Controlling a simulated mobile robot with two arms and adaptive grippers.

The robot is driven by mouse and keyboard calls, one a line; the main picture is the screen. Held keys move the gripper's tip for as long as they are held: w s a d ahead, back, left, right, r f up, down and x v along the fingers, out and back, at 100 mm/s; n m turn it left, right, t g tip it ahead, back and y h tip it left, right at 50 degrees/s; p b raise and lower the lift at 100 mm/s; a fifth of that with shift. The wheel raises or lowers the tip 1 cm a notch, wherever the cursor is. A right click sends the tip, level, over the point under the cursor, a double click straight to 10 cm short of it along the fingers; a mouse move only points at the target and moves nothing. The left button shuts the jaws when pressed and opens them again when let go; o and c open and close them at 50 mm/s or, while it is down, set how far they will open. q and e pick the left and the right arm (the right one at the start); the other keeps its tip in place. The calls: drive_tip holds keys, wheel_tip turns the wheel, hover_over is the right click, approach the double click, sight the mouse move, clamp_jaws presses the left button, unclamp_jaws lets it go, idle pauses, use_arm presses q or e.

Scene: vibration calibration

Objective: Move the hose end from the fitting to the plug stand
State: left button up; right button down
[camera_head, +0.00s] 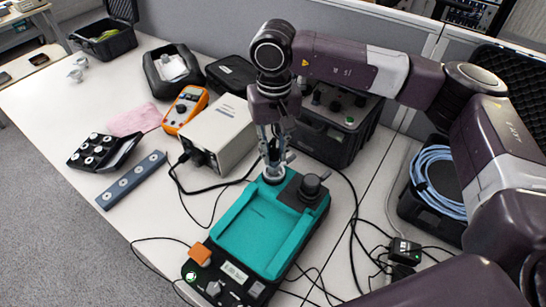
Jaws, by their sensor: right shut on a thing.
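My right gripper (274,163) comes down from above at the back edge of a teal calibration device (234,236). It is shut on a small grey metal piece, which appears to be the hose end (275,172). The fitting under it is mostly hidden by the fingers, so I cannot tell whether the two are joined. A black knob-like piece (311,186) stands on the device just right of the gripper. I cannot clearly make out the plug stand. My left gripper is not in view.
A beige box (218,133) and an orange multimeter (186,106) stand left of the gripper. A black case (333,135) is behind it. A coiled blue hose (437,180) lies in a bin at right. Black cables run around the device.

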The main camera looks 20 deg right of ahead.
sight(273, 150)
drive_tip(key=shift+r, duration=0.45)
idle(0.3)
drive_tip(key=shift+r, duration=0.1)
drive_tip(key=shift+r+p, duration=0.5)
drive_tip(key=shift+r, duration=1.2)
